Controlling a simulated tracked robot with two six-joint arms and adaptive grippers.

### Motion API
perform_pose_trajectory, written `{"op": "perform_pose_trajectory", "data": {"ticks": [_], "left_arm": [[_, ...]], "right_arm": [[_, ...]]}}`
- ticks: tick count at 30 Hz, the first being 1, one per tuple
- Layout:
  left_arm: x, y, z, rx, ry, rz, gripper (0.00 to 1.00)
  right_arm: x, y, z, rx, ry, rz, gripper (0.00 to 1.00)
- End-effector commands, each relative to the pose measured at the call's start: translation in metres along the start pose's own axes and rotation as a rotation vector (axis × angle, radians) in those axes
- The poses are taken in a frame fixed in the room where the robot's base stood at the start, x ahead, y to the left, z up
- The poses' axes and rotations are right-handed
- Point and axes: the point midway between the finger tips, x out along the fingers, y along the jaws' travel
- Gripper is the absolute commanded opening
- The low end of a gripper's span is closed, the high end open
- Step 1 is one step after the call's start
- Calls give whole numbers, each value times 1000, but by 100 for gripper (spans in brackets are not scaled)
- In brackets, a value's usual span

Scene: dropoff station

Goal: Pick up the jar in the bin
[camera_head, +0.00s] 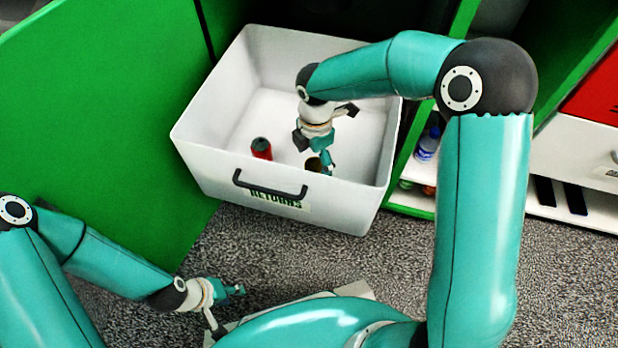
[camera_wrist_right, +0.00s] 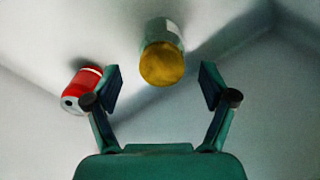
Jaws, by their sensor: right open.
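The jar (camera_wrist_right: 164,38) has a yellow lid and a pale, clear body with a whitish label; it is in the white bin (camera_head: 215,160). In the right wrist view it lies ahead of my right gripper (camera_wrist_right: 160,78), centred between the two fingers, with no clear contact. In the head view the jar (camera_head: 314,164) is partly hidden by my right gripper (camera_head: 324,156), which reaches down into the bin with its fingers apart and empty. My left gripper (camera_head: 226,292) hangs outside the bin at lower left, seen too small to tell its opening.
A red can (camera_head: 261,149) is in the bin left of the jar; it also shows beside the left finger in the right wrist view (camera_wrist_right: 84,92). The bin has high walls and a dark front handle (camera_head: 270,188). Green panels and shelves with bottles (camera_head: 427,146) flank it.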

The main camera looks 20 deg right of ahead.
Motion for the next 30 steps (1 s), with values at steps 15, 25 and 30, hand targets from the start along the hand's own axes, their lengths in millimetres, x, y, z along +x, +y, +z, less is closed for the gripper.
{"op": "perform_pose_trajectory", "data": {"ticks": [15, 25, 30], "left_arm": [[13, -5, 0, 0, 0, 0, 40], [13, -5, 0, 0, 0, 0, 40], [13, -5, 0, 0, 0, 0, 40]], "right_arm": [[27, -1, 0, 1, 0, 0, 70], [27, -1, 0, 1, 0, 0, 15], [27, -1, 0, 1, 0, 0, 12]]}}
